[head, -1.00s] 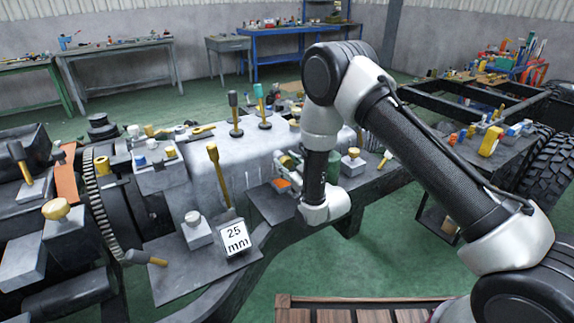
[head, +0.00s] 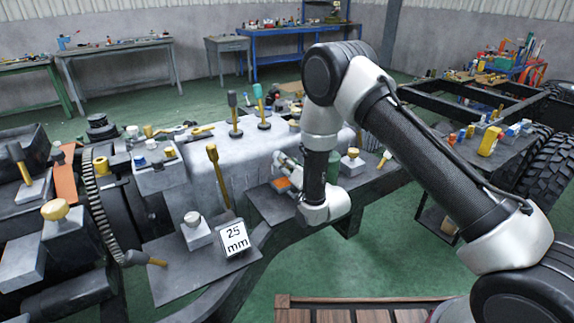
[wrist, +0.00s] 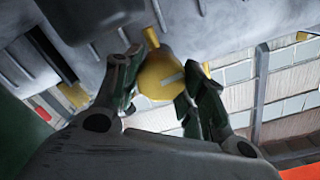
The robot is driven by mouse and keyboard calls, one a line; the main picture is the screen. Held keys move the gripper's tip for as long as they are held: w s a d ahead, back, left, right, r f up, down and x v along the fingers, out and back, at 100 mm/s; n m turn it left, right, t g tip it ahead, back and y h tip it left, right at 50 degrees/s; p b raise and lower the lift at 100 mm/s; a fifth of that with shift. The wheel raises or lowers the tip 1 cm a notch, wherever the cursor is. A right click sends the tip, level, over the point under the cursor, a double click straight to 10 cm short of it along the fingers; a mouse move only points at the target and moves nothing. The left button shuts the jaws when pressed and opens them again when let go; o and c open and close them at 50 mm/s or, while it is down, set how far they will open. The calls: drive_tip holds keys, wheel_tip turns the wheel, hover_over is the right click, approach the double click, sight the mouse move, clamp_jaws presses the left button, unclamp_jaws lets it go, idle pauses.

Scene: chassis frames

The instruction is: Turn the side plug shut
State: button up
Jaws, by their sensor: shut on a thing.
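The side plug (wrist: 158,72) is a round yellow knob with a pale bar across its face, on the side of a grey casing (wrist: 195,25) in the wrist view. My gripper (wrist: 160,84) has one dark finger on each side of the plug and is shut on it. The plug's far side is hidden. In the head view my gripper (head: 287,172) reaches left from the wrist, low beside the grey casing (head: 235,155). The plug cannot be made out there.
A grey shelf plate (head: 200,270) with a "25 mm" sign (head: 235,238) stands left of my gripper. A wooden slatted surface (head: 350,310) lies at the front.

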drive_tip(key=shift+m, duration=0.6)
drive_tip(key=o, duration=1)
drive_tip(key=shift+o, duration=0.2)
drive_tip(key=v, duration=1.2)
